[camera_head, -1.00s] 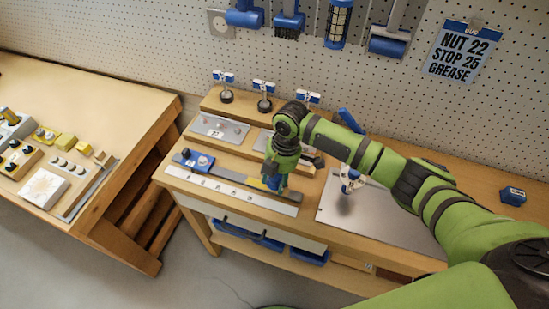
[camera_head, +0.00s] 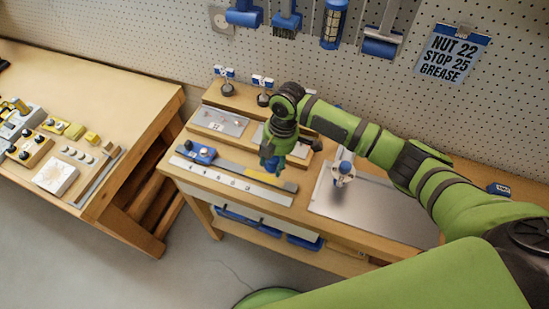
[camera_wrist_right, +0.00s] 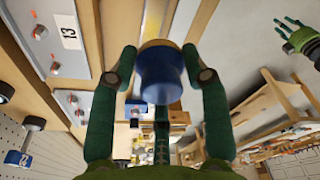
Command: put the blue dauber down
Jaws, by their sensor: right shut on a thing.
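The grey strip (camera_head: 232,171) carries a blue block (camera_head: 199,152); a white strip (camera_head: 230,185) lies in front. Behind are a numbered plate (camera_head: 220,121) and small stands. A metal sheet (camera_head: 385,210) with a white-and-blue item (camera_head: 344,169) lies right, partly behind my arm.

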